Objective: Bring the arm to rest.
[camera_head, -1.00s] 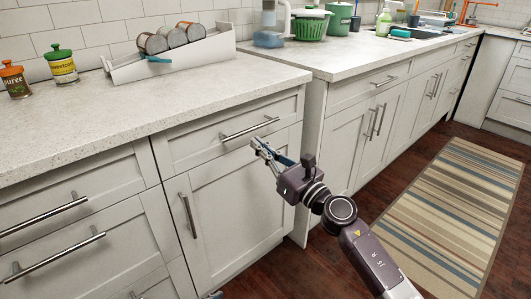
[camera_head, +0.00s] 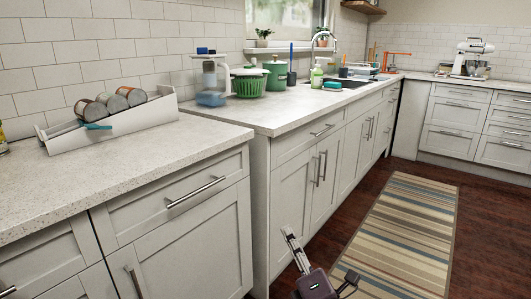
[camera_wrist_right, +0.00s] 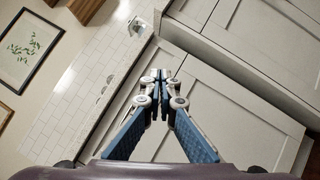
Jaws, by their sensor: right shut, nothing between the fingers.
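My right gripper (camera_head: 291,238) is low in the head view, in front of the white cabinet fronts and below the counter top. It also shows in the right wrist view (camera_wrist_right: 161,76), where its two fingers meet with nothing between them. It looks apart from the cabinet doors, though the exact gap is hard to judge. Most of the right arm is below the head view's lower edge. My left gripper is in neither view.
The near counter (camera_head: 150,150) carries a white sloped rack (camera_head: 120,124) with several cans. A striped rug (camera_head: 395,235) lies on the dark floor.

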